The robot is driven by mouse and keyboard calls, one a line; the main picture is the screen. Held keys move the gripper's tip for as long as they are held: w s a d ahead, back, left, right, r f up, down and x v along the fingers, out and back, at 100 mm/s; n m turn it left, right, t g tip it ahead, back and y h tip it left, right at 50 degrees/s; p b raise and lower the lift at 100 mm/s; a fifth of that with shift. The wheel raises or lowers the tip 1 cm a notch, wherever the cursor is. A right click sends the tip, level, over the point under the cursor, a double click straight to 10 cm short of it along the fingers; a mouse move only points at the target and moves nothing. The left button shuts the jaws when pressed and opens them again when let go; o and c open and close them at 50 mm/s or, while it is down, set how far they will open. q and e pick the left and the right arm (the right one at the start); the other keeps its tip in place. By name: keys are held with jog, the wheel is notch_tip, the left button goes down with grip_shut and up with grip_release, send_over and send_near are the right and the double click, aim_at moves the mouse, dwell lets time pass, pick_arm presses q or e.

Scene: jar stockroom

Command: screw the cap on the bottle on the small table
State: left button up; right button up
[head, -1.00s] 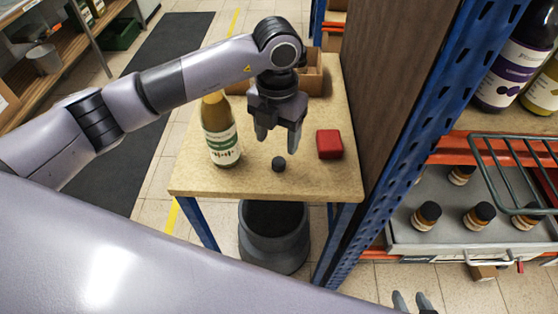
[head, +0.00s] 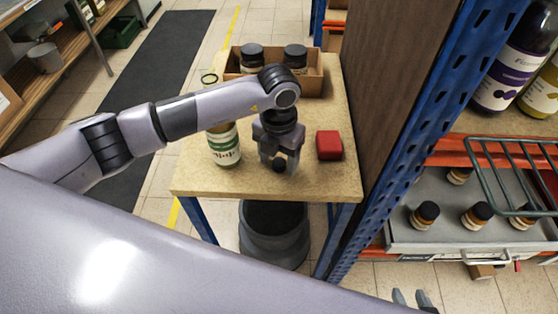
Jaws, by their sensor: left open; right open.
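The bottle (head: 223,149), with a white and green label, stands upright at the left of the small wooden table (head: 330,185). My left arm hides its upper middle; its open mouth shows above the arm. The small dark cap (head: 279,165) lies on the table to the right of the bottle. My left gripper (head: 278,166) is open and lowered over the cap, with a finger on each side of it. I cannot tell whether the fingers touch it. My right gripper (head: 412,299) is open and empty at the bottom edge, away from the table.
A red block (head: 329,145) sits just right of the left gripper. A cardboard box (head: 314,78) with dark-lidded jars stands at the table's back. A grey bin (head: 273,235) is below. A blue rack post (head: 400,140) and a drawer (head: 450,236) of small bottles stand right.

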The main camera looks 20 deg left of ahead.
aim_at(279, 162)
pick_arm(q)
jog(key=c, duration=1.1)
notch_tip(279, 162, up, 20)
jog(key=b, duration=0.1)
